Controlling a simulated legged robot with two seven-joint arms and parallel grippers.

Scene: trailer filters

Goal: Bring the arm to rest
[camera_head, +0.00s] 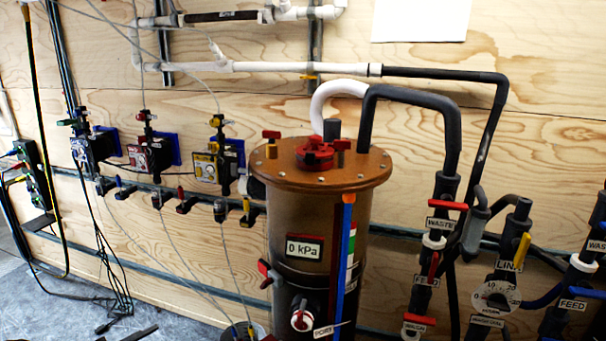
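Neither of my grippers can be made out for certain. Small dark shapes (140,333) lie at the bottom edge on the left, near the ends of hanging cables; I cannot tell whether they are part of my arm or things on the floor. No arm crosses the filter equipment. The large cylindrical filter vessel (285,221) stands upright right of centre, with a brown bolted lid (285,177), a red cap (314,153) and a display (305,248) reading 0 kPa.
Small pumps (205,167) and several valves (183,203) line the plywood wall (250,105) at left. Black pipes with labelled valves, including a red-handled WASTE valve (447,205), stand at right. Cables (110,265) hang to the grey floor (40,315). Thin tubes cross the space left of the vessel.

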